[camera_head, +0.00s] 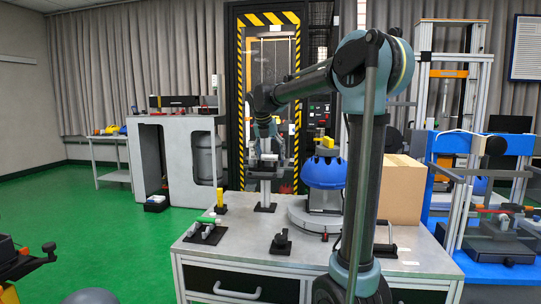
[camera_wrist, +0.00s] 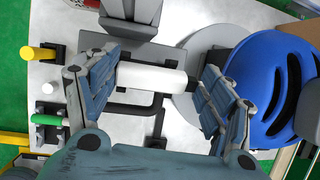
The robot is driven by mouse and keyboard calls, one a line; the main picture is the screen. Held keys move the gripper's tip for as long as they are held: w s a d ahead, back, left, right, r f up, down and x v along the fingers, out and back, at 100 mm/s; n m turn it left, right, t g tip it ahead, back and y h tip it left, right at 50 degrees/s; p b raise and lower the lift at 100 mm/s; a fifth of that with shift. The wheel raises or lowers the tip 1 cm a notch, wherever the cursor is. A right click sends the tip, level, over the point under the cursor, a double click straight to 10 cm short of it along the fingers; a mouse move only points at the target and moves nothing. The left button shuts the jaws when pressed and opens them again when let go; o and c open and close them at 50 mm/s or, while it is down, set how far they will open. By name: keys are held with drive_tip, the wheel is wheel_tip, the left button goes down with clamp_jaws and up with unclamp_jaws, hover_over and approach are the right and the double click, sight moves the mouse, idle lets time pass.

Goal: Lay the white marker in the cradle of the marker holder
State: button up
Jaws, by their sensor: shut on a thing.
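The white marker (camera_wrist: 150,78) is a plain white cylinder lying crosswise between the two fingers of my gripper (camera_wrist: 160,85) in the wrist view. The fingers sit at its two ends. In the head view my gripper (camera_head: 266,140) is above the table's far side; the marker cannot be made out clearly there. A black-based stand with light grey supports (camera_head: 207,232), seemingly the marker holder, stands at the table's near left, with a green cylinder (camera_head: 208,220) at it. The green cylinder shows at the left of the wrist view (camera_wrist: 45,120). My gripper is apart from that stand.
A yellow upright piece (camera_head: 220,200) stands behind the green cylinder. A blue dome (camera_head: 324,172) on a grey round base and a cardboard box (camera_head: 401,190) stand to the right. A small black fixture (camera_head: 281,243) is at the front. Bare tabletop (camera_head: 245,232) lies between.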

drive_tip(key=shift+f, duration=0.2)
drive_tip(key=o, duration=1.1)
drive_tip(key=shift+o, duration=0.2)
drive_tip(key=shift+r, duration=3.5)
